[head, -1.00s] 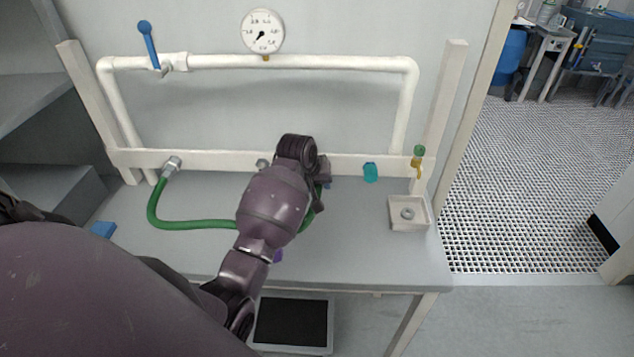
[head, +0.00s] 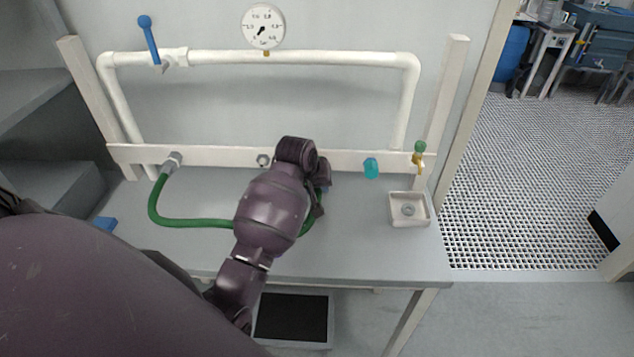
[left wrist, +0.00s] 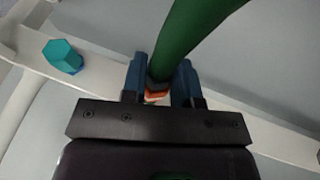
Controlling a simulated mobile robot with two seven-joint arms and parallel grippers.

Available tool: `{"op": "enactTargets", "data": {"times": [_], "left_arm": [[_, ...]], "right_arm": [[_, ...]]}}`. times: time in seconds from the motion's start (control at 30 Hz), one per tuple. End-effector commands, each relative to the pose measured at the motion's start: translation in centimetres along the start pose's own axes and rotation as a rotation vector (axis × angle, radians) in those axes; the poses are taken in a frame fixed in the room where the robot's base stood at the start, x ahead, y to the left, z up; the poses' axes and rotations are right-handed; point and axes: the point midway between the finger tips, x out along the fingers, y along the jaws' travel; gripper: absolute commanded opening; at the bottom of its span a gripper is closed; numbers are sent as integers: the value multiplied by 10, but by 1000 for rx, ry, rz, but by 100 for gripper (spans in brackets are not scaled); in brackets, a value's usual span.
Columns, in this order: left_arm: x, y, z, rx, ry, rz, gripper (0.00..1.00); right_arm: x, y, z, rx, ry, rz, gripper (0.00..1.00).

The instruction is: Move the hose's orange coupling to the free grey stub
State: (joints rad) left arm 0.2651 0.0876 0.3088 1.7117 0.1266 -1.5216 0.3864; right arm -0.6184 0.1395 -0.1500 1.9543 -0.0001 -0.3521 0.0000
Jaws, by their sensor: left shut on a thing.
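A green hose (head: 190,223) runs from a grey fitting (head: 173,161) at the left of the white rail, along the bench and behind my left arm. My left gripper (head: 322,183) is near the rail, mostly hidden by its own wrist in the head view. In the left wrist view its blue fingers (left wrist: 160,78) are shut on the orange coupling (left wrist: 157,97) at the hose end; only a sliver of orange shows. A grey stub (head: 263,160) on the rail, left of my wrist, looks bare. Whether the coupling touches any stub is hidden. My right gripper is not in view.
A teal cap (head: 371,168) sits on the rail right of my gripper, and in the left wrist view (left wrist: 63,56). Further right are a green-topped brass tap (head: 419,157) and a square basin (head: 394,211). A blue-handled valve (head: 149,40) and gauge (head: 263,27) are above.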

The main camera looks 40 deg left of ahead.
Motion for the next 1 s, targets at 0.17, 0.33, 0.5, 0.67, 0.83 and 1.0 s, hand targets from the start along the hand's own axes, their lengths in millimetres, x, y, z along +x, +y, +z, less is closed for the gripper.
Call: {"op": "enactTargets", "data": {"times": [0.17,0.33,0.5,0.67,0.83,1.0], "left_arm": [[-2,0,6,1,0,1,0],[-4,0,11,1,0,0,0],[-6,0,16,1,0,0,0],[-8,0,20,1,0,0,0],[-10,0,25,0,-1,0,0],[-12,0,28,0,0,1,0]], "right_arm": [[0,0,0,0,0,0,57],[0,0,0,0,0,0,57],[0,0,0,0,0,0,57],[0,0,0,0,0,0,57],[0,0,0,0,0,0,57],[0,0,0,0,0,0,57]]}}
